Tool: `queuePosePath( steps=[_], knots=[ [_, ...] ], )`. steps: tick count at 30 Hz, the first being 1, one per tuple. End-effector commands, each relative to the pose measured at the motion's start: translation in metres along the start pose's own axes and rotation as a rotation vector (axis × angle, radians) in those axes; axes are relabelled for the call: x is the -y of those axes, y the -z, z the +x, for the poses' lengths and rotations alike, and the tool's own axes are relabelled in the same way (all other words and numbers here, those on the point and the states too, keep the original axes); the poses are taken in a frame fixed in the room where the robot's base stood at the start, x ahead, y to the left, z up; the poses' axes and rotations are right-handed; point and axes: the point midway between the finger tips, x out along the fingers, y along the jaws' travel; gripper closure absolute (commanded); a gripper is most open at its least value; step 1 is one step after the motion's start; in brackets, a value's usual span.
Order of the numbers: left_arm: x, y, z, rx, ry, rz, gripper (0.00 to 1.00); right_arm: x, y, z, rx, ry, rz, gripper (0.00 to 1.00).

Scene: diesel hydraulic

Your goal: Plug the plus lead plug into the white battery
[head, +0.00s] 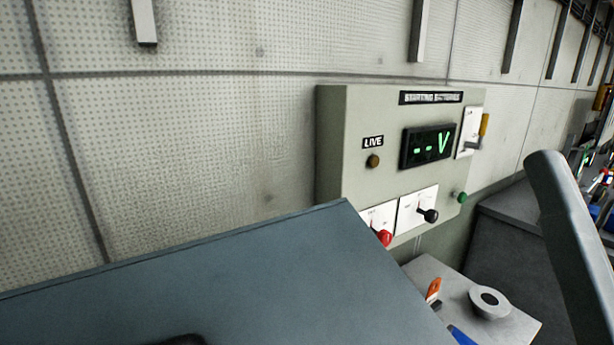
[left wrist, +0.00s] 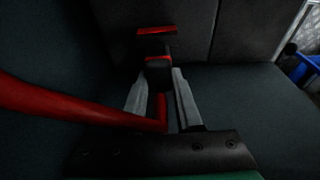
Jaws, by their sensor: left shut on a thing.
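In the left wrist view my left gripper (left wrist: 160,88) is shut on a red and black plug (left wrist: 158,70). The plug has a black body with a red crosspiece at its far end, and stands between the two grey fingers. A thick red lead (left wrist: 70,108) runs from it to the left edge. I cannot tell whether the plug touches anything beyond it. The white battery cannot be made out in either view. Neither gripper can be made out in the head view.
A wall panel (head: 355,190) carries a green "--V" display (head: 428,146), switches and knobs. A large blue-grey surface (head: 220,280) fills the foreground. A bench (head: 455,285) holds a grey ring (head: 490,301) and an orange-handled tool (head: 433,289). Dark surfaces (left wrist: 250,100) surround the plug.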

Motion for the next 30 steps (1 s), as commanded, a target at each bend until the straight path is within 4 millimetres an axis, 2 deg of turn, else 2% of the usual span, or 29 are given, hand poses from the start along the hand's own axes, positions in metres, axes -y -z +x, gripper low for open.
queuePosePath(
  steps=[24,30],
  knots=[
    [0.000,0.008,-0.030,0.000,0.000,0.000,1.00,0.000,0.021,0.023,0.000,0.000,0.000,0.00],
    [0.000,0.008,-0.031,0.000,0.000,0.000,1.00,0.000,0.021,0.023,0.000,0.000,0.000,0.00]
  ],
)
